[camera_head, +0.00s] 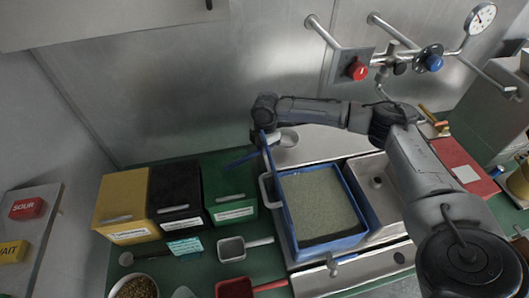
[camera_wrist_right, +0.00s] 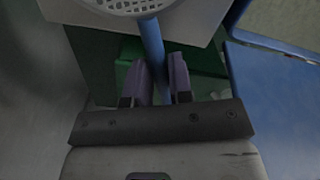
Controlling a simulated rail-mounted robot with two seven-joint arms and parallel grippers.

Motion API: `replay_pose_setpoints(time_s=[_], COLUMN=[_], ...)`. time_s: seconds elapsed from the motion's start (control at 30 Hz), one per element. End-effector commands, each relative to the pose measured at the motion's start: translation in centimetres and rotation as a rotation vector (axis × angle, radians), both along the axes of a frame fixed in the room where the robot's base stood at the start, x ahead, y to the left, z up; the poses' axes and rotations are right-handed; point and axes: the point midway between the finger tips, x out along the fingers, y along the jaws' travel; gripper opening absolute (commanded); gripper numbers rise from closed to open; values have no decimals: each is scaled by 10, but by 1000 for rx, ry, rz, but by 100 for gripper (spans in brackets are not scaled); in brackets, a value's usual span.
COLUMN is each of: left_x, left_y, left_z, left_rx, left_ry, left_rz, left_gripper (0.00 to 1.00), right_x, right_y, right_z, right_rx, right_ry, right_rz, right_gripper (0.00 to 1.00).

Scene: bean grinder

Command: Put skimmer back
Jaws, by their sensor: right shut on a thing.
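The skimmer has a blue handle (camera_head: 238,160) and a pale perforated bowl (camera_head: 288,138). My right gripper (camera_head: 268,150) is shut on the handle and holds it above the blue-rimmed bin (camera_head: 282,205) and the green box. In the right wrist view the handle (camera_wrist_right: 152,45) runs between the two fingers of my right gripper (camera_wrist_right: 160,80), with the holed bowl (camera_wrist_right: 125,5) at the top edge. The fingertips partly hide the handle. My left gripper is not in view.
Yellow (camera_head: 122,203), black (camera_head: 175,193) and green (camera_head: 228,188) boxes stand left of the bin. A small grey scoop (camera_head: 231,249) and a red scoop (camera_head: 235,288) lie in front. Valves with red (camera_head: 357,70) and blue (camera_head: 434,63) knobs project from the back wall.

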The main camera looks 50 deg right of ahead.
Motion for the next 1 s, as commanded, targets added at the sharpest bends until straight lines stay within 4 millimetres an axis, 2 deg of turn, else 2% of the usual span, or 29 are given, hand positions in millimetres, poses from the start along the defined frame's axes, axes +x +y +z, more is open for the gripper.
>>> replay_pose_setpoints(time_s=[0.23, 0.6, 0.63, 0.9, 1.0], left_x=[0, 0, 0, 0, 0], left_y=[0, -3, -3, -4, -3], left_z=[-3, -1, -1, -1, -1], left_rx=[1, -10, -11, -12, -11], left_ry=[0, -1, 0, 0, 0], left_rz=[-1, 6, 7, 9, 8], left_gripper=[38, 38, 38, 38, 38], right_x=[0, 0, 0, 0, 0], right_y=[1, 0, 0, 0, 0], right_z=[-30, -33, -34, -33, -33], right_rx=[1, 0, 1, 0, 0], right_ry=[1, 1, 2, 1, 1], right_rz=[-1, -1, -1, -1, -1], right_gripper=[0, 0, 21, 46, 46])
